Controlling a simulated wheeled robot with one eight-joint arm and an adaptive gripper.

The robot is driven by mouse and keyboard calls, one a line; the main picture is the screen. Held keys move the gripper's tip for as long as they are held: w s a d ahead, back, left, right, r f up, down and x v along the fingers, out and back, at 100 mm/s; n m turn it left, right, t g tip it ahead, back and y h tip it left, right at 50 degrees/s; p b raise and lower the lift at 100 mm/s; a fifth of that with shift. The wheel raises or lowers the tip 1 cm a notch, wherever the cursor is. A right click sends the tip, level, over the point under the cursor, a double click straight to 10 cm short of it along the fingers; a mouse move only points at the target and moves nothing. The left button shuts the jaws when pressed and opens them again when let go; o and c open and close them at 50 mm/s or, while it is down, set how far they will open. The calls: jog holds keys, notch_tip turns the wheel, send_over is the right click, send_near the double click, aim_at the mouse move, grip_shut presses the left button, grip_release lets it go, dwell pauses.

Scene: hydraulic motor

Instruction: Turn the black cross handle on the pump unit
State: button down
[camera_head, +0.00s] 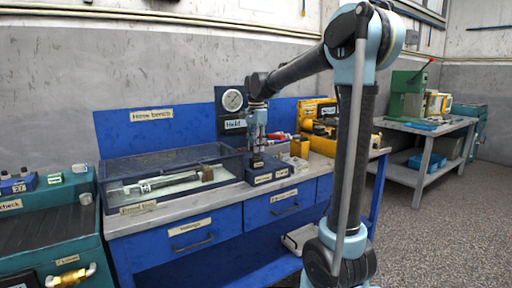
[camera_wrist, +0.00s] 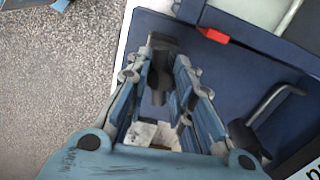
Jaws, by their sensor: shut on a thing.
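The pump unit (camera_head: 264,175) is a small dark blue block with pale labels on the bench, below my gripper (camera_head: 257,140). The black cross handle (camera_head: 257,159) stands on top of it. In the wrist view, the black handle (camera_wrist: 162,44) lies between the two finger linkages of my gripper (camera_wrist: 158,60), which points down at it. The gripper is shut on the handle. The fingers hide part of the handle, so its turned angle is hard to tell.
A glass-sided tank (camera_head: 172,178) stands close on the left, and a gauge panel (camera_head: 232,105) rises behind. Yellow parts (camera_head: 299,148) sit to the right. In the wrist view a red piece (camera_wrist: 212,35) and a bent dark lever (camera_wrist: 270,105) are near the fingers.

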jog(key=n, duration=0.6)
jog(key=shift+w+n, duration=0.15)
jog(key=shift+n, duration=3.55)
jog(key=c, duration=1.3)
grip_release()
jog(key=shift+c, duration=0.2)
jog(key=shift+r, duration=0.1)
notch_tip(320, 180, up, 12)
jog(key=shift+c, duration=0.4)
